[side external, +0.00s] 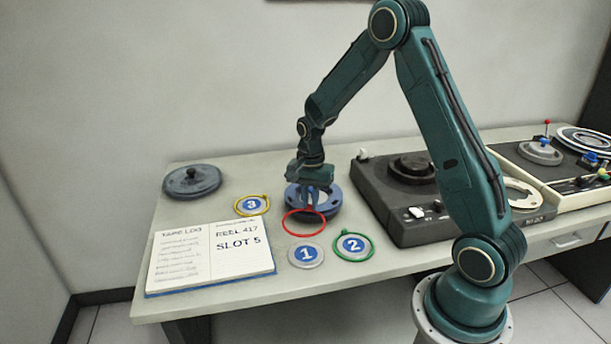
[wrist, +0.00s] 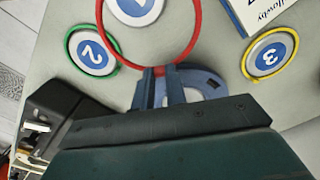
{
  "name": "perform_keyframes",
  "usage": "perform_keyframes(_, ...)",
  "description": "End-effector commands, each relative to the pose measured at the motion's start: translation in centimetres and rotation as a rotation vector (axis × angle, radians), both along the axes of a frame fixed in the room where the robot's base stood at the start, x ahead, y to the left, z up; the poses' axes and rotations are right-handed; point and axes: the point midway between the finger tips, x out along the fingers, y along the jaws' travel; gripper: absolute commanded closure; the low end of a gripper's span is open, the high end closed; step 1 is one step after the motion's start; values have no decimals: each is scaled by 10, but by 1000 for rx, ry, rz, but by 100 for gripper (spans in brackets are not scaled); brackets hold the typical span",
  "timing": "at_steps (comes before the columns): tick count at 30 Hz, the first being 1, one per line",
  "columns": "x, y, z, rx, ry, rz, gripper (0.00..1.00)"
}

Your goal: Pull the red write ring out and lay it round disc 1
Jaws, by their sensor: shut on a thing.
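The ring juts from the fingers toward disc 1 (side external: 306,255), which lies bare on the table. In the side view the ring is behind disc 1, not round it. In the wrist view the red ring (wrist: 198,30) frames part of disc 1 (wrist: 137,8), and my fingertips (wrist: 166,71) pinch its rim. The blue reel (wrist: 207,84) is partly hidden by the gripper. I cannot tell whether the ring still touches the reel.
Disc 2 (side external: 354,246) has a green ring (side external: 371,252) round it. Disc 3 (side external: 251,205) has a yellow ring (side external: 268,206). An open log book (side external: 210,255) lies at left, a grey reel (side external: 192,181) behind it. A dark tape deck (side external: 400,205) stands at right.

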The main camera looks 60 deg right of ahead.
Motion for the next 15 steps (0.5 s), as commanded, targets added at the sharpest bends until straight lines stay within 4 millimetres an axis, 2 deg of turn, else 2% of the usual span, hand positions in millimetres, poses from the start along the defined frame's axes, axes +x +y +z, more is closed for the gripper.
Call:
perform_keyframes(3, -12, 17, -4, 0, 0, 19, 100)
perform_keyframes(6, -18, 25, -6, -1, 0, 27, 100)
perform_keyframes(15, -23, 31, -8, -1, 0, 32, 100)
